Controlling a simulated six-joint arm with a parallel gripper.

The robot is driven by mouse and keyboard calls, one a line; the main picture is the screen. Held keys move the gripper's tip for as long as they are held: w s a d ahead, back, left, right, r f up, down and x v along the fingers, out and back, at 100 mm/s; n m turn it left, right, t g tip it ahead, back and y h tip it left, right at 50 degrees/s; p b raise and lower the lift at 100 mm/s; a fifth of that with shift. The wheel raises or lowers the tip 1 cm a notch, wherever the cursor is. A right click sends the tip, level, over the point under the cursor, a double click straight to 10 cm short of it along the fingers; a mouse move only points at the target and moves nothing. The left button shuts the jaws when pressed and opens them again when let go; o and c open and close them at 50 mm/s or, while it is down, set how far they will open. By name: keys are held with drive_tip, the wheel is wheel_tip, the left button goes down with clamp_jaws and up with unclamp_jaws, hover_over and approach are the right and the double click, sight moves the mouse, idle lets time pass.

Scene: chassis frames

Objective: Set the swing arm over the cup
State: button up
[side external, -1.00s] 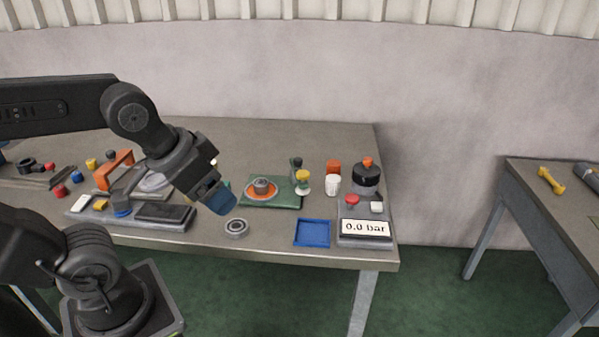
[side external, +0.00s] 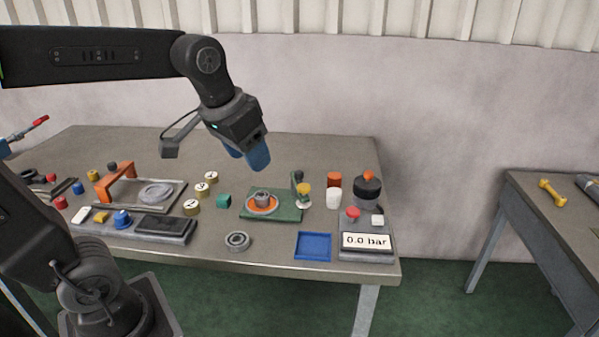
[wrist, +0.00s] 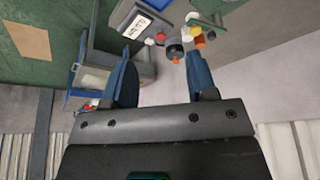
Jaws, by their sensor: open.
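A green base plate (side external: 287,214) lies on the table. On it is an orange disc (side external: 252,209) with a grey cup-like part (side external: 262,198) at its middle. A dark upright post (side external: 299,184) with a yellow knob (side external: 304,189) stands at the plate's right side; it seems to be the swing arm, beside the disc and not over it. My gripper (side external: 257,160) has blue fingers and hangs well above and behind the plate, empty. In the wrist view my gripper's fingers (wrist: 163,85) are spread with nothing between them.
A blue tray (side external: 313,247), a grey ring (side external: 237,241) and a gauge box reading 0.0 bar (side external: 367,241) lie along the front. An orange cylinder, a white cup and a black pot (side external: 367,190) stand right.

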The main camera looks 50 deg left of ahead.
drive_tip(key=w+a+n+g, duration=0.1)
drive_tip(key=w+a, duration=0.2)
drive_tip(key=w, duration=0.4)
drive_tip(key=w+a+g, duration=0.1)
drive_tip(key=w+a, duration=0.3)
drive_tip(key=w, duration=0.3)
drive_tip(key=n+g, duration=0.2)
approach(299, 171)
wheel_tip(299, 171, down, 9)
drive_tip(key=shift+w+f, duration=0.1)
drive_tip(key=shift+f, duration=0.05)
drive_tip(key=shift+c, duration=0.5)
drive_tip(key=shift+a, duration=0.1)
clamp_jaws()
